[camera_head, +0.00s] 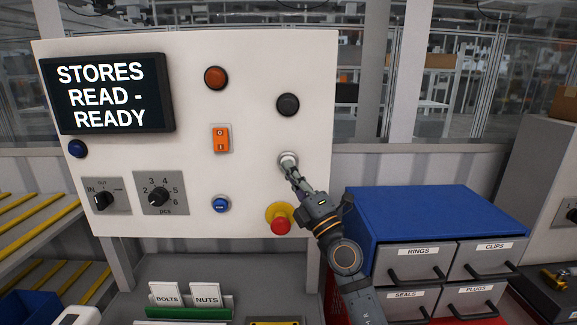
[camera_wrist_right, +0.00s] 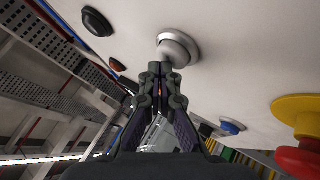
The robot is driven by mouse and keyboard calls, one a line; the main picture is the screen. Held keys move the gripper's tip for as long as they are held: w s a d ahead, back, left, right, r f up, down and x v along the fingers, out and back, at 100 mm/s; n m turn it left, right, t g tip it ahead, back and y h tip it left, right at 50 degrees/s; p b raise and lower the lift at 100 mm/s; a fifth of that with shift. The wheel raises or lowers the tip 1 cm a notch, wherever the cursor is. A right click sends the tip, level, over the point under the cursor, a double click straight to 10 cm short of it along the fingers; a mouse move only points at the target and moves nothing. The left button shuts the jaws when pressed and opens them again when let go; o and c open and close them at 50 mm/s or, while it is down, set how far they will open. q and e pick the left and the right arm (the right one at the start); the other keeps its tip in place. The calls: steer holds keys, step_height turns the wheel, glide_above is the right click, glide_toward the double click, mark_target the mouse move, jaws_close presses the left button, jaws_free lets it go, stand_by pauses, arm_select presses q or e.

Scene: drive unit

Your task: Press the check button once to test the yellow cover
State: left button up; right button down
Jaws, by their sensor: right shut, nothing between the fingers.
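A white panel (camera_head: 235,60) stands upright in front of me. A pale round button (camera_head: 288,157) sits on its right side; no check label is readable on it. My right gripper (camera_head: 291,173) is shut and empty, its fingertips at this button. In the right wrist view the shut fingertips (camera_wrist_right: 161,70) are right at the pale button's cap (camera_wrist_right: 178,48); I cannot tell whether they touch or press it. A yellow collar (camera_head: 273,211) surrounds a red mushroom button (camera_head: 281,226) below. I cannot identify a separate yellow cover. My left gripper is not in view.
The panel also carries a screen (camera_head: 108,94) reading "STORES READ - READY", an orange button (camera_head: 215,77), a black button (camera_head: 288,104), an orange rocker switch (camera_head: 221,138), blue buttons and two rotary knobs. Labelled grey drawers (camera_head: 416,262) under a blue top stand right of my arm.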

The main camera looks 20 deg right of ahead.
steer(key=shift+w+r, duration=0.1)
steer(key=shift+w, duration=0.1)
steer(key=shift+s, duration=0.1)
steer(key=shift+s+a+p, duration=0.2)
steer(key=shift+s+p, duration=0.3)
steer(key=shift+s, duration=0.3)
steer(key=s, duration=0.2)
steer(key=s+a+p, duration=0.1)
steer(key=s+p, duration=0.1)
steer(key=s, duration=0.1)
steer(key=shift+s+a, duration=0.35)
